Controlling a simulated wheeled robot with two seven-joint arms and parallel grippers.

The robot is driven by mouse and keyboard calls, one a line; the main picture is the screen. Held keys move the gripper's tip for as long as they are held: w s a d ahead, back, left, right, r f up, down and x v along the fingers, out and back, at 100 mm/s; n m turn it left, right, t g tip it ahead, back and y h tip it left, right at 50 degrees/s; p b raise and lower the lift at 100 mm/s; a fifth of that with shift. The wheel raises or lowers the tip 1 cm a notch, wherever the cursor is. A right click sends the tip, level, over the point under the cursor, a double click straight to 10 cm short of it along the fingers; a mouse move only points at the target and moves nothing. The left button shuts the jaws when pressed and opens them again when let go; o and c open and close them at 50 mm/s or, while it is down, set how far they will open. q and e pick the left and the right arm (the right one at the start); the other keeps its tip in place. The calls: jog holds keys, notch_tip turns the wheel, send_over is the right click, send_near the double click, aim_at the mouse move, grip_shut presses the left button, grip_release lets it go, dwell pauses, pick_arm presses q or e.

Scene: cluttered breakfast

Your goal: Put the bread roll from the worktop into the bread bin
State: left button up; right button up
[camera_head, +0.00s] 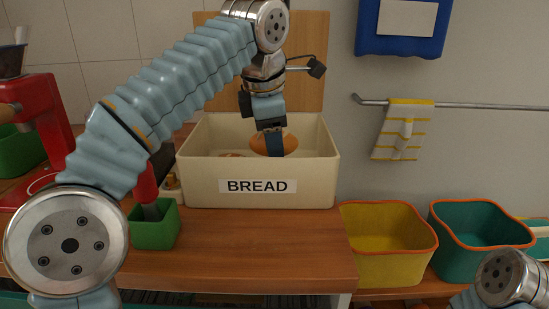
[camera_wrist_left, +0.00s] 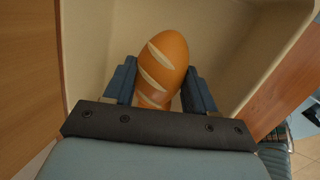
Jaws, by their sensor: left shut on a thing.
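The cream bread bin (camera_head: 305,188), labelled BREAD, stands open on the wooden worktop, with a wooden board upright behind it. My left gripper (camera_head: 272,145) reaches down into the bin from above. It is shut on an orange-brown bread roll (camera_head: 288,146) inside the bin's opening. In the left wrist view the roll (camera_wrist_left: 165,62), with pale slashes, sits between the two blue fingers, with cream bin walls around it. I cannot tell whether it touches the bin floor. Another brown piece (camera_head: 230,155) shows in the bin to the left. My right gripper is out of view.
A small green container (camera_head: 155,232) stands left of the bin, near a red machine (camera_head: 40,120). A yellow bin (camera_head: 390,250) and a teal bin (camera_head: 480,228) stand to the right. A striped towel (camera_head: 402,130) hangs on a wall rail. The worktop front is clear.

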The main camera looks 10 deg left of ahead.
pick_arm(q)
jog(key=shift+w+f, duration=0.45)
jog(key=shift+f, duration=0.1)
jog(key=shift+s+b+x, duration=0.15)
jog(key=shift+b+x, duration=0.2)
jog(key=shift+x, duration=0.6)
jog(key=shift+s+b+x, duration=0.15)
jog(key=shift+b+x, duration=0.2)
jog(key=shift+x, duration=0.6)
jog(key=shift+a+f, duration=0.1)
jog(key=shift+f, duration=0.05)
jog(key=o, duration=1.1)
jog(key=shift+c, duration=0.2)
jog(key=p+v, duration=0.3)
jog(key=v, duration=0.7)
jog(key=shift+r+p, duration=0.3)
jog(key=shift+p, duration=0.05)
jog(key=shift+v, duration=0.8)
jog(key=shift+s, duration=0.1)
